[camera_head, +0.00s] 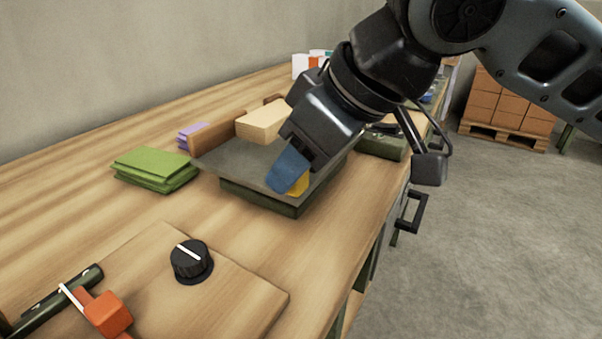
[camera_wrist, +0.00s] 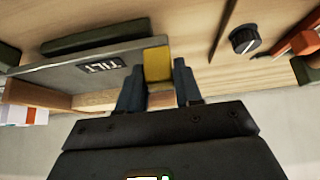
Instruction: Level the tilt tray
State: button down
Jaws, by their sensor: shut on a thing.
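The tilt tray (camera_head: 235,160) is a dark grey plate above a dark green base (camera_head: 258,198) on the wooden bench. The plate does not sit flush along the base and looks tilted; the exact angle is hard to judge. In the wrist view, the tray (camera_wrist: 60,72) carries a "TILT" label. A yellow tab (camera_head: 299,184) is at the tray's near right edge. My gripper (camera_head: 290,172) is shut on the yellow tab, which shows between the blue fingers in the wrist view (camera_wrist: 157,62). My arm hides the tray's right rear part.
A pale wooden block (camera_head: 262,122) is at the tray's back. Green folded cloths (camera_head: 155,168) lie left of it. A black knob (camera_head: 190,261) is on a board in front, near an orange-handled thing (camera_head: 108,313). Bare bench lies between knob and tray.

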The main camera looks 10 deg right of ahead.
jog(key=shift+f, duration=0.1)
jog(key=c, duration=0.8)
grip_release()
jog(key=shift+c, duration=0.2)
jog(key=p+v, duration=0.1)
jog(key=v, duration=0.6)
jog(key=shift+s+r, duration=0.2)
jog(key=shift+r, duration=0.15)
jog(key=shift+d, duration=0.1)
